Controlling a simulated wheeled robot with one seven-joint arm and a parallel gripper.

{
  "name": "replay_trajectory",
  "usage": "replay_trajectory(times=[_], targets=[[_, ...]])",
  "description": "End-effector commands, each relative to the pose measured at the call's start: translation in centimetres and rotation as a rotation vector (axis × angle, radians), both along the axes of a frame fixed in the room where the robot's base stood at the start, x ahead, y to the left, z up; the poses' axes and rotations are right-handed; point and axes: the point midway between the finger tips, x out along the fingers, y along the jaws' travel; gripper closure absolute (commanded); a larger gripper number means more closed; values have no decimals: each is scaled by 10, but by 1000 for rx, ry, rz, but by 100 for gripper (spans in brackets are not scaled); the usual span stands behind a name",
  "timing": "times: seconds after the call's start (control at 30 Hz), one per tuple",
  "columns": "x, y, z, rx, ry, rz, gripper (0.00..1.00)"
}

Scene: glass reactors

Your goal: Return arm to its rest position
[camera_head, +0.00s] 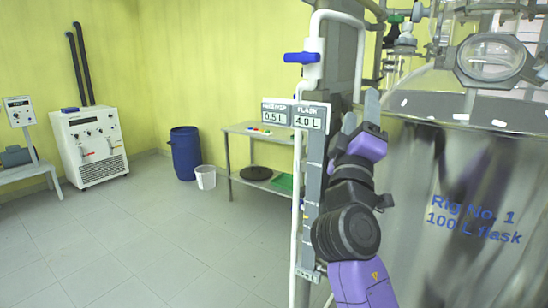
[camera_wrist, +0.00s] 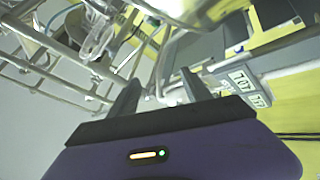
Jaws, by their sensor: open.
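My gripper (camera_head: 360,112) is raised in front of the glass rig, with its fingers pointing up in the head view. In the wrist view the two dark fingers of my gripper (camera_wrist: 160,95) stand apart with nothing held between them. The display panel (camera_head: 296,115) reading 0.5 L and 4.0 L is just left of the fingers. The large flask (camera_head: 420,170) marked "Rig No. 1 100 L flask" stands to the right of my purple arm. My arm hides part of the rig's frame and the panel's column.
A blue-handled valve (camera_head: 302,58) on a white pipe is up and left of my gripper. A low table (camera_head: 240,128), a blue barrel (camera_head: 185,152), a white bucket (camera_head: 206,177) and a white cabinet unit (camera_head: 90,145) stand farther back. The floor (camera_head: 150,240) at left is clear.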

Motion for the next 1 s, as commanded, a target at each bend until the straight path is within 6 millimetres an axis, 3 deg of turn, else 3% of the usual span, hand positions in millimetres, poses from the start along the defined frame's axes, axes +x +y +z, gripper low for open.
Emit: replay_trajectory(times=[0.03,0.2,0.5,0.7,1.0], targets=[[-4,5,-32,28,30,65,43],[-28,21,-113,138,93,267,43],[-106,32,-225,370,175,523,43],[-172,30,-278,538,211,631,43],[-278,14,-327,787,252,707,43]])
